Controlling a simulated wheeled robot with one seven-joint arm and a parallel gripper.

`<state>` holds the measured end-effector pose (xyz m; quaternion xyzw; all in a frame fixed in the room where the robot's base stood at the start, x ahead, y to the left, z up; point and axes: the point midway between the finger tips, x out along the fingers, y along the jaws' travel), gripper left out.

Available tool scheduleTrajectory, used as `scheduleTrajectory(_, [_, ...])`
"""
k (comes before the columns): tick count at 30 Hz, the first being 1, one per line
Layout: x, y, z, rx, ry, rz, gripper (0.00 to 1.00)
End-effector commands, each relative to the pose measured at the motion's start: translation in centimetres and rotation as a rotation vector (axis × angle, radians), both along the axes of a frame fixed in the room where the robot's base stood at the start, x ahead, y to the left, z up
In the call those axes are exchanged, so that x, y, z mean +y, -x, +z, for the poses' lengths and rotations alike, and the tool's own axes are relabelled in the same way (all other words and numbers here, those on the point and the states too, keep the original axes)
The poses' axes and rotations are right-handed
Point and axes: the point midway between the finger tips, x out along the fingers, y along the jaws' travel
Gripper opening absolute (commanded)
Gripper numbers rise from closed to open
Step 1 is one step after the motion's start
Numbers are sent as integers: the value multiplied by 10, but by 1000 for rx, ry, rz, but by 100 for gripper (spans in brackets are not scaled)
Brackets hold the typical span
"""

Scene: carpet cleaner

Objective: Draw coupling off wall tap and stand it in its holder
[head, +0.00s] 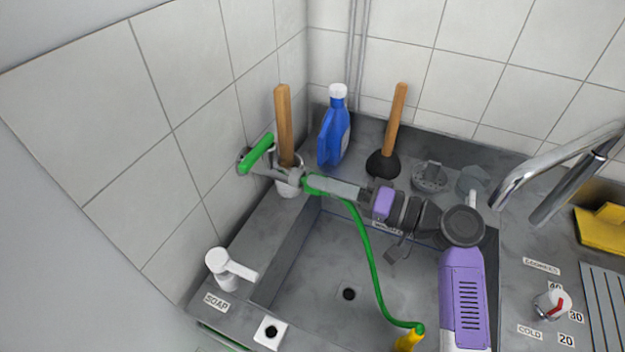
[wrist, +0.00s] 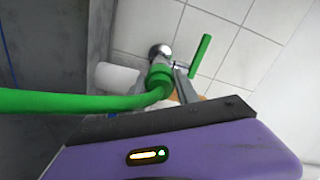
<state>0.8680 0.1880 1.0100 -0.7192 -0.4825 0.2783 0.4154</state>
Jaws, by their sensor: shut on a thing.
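The wall tap (head: 268,172) comes out of the left tiled wall and carries a green lever (head: 257,152). The green coupling (head: 313,185) is at the tap's outlet end, with a green hose (head: 366,245) hanging from it into the sink. My gripper (head: 316,183) reaches in from the right and is shut on the coupling. In the wrist view the coupling (wrist: 158,84) lines up with the tap (wrist: 162,55); I cannot tell whether they still touch. A white square block with a dark hole (head: 272,332) is at the front left; I cannot tell whether it is the holder.
A wooden-handled tool (head: 284,125) stands in a white pot behind the tap. A blue bottle (head: 334,135) and a plunger (head: 385,160) stand on the back ledge. A soap dispenser (head: 228,270) is at the left rim. The sink basin (head: 320,265) lies open below my arm.

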Motion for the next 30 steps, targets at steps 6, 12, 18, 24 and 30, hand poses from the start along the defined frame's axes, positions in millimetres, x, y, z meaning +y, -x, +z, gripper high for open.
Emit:
scheduleTrajectory(6, [-7,2,0,0,0,-1,0])
scheduleTrajectory(12, [-15,6,0,0,0,0,0])
scheduleTrajectory(18, [-23,9,0,0,0,-1,0])
scheduleTrajectory(24, [-25,10,0,0,0,0,0])
scheduleTrajectory(30, [-25,10,0,0,0,0,0])
